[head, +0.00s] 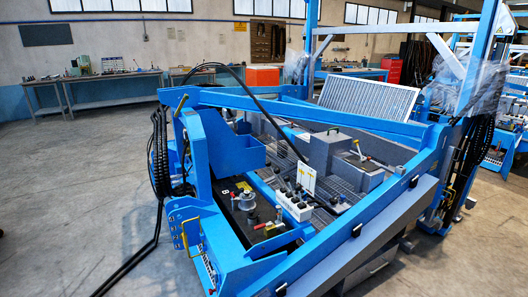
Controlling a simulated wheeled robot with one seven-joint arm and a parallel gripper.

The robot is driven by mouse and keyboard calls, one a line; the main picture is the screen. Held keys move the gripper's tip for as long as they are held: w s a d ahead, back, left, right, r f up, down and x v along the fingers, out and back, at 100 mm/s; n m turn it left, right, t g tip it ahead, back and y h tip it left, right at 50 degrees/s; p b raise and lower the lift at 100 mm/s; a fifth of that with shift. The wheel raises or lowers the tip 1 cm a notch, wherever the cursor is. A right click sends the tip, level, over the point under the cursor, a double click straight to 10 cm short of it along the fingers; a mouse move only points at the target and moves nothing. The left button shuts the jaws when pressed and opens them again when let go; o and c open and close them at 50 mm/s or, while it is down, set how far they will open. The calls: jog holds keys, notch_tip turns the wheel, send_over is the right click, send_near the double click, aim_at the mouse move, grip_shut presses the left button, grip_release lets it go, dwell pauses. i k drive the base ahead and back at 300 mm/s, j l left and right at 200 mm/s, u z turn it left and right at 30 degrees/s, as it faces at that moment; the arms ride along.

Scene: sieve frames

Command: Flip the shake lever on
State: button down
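A blue steel machine frame (215,245) fills the middle of the head view. Inside it is a white control block (294,206) with several dark knobs or levers, and a small white upright plate (302,179) stands behind it. A red-handled lever (268,226) lies low near the front, beside a round metal fitting (247,201). Another lever with a red grip (378,162) sits by a grey box (331,152). I cannot tell which is the shake lever, nor read any lever's position. My gripper is not in view.
Black hoses (157,165) run down the frame's left side onto the floor. Workbenches (110,88) stand along the back wall. The concrete floor (70,200) at left is mostly clear.

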aim_at(268, 163)
jog(key=i, duration=0.55)
jog(key=i+l+u, duration=0.15)
jog(key=i, duration=0.9)
jog(key=i+l+u, duration=0.1)
jog(key=i, duration=0.45)
jog(key=i+l+u, duration=0.1)
jog(key=i, duration=0.4)
jog(key=l, duration=0.1)
